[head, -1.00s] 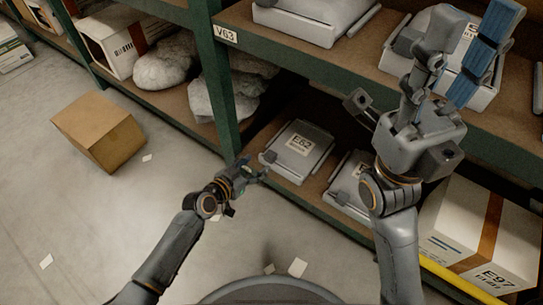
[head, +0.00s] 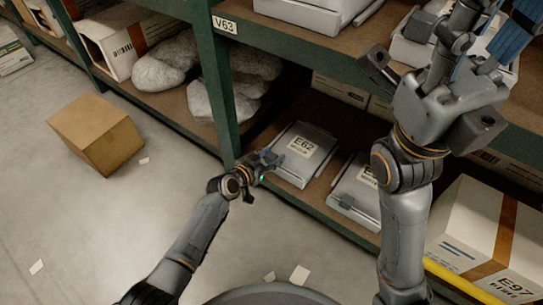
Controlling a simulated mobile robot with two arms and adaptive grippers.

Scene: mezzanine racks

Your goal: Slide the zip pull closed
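No zip or zip pull can be made out. A flat grey case labelled E62 (head: 303,150) lies on the lower shelf. My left gripper (head: 270,160) is at the near left edge of this case; contact and finger opening are too small to tell. My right gripper (head: 462,35) is large at upper right, raised in front of the upper shelf. A blue ribbed piece (head: 525,25) shows beside its fingers, cut off by the picture edge. I cannot tell whether the gripper holds it.
A second grey case (head: 352,192) lies right of E62, partly behind my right arm. A green rack post (head: 218,85) stands left of the cases. A carton marked E97 (head: 465,235) is at lower right, a brown box (head: 98,135) on the open floor at left.

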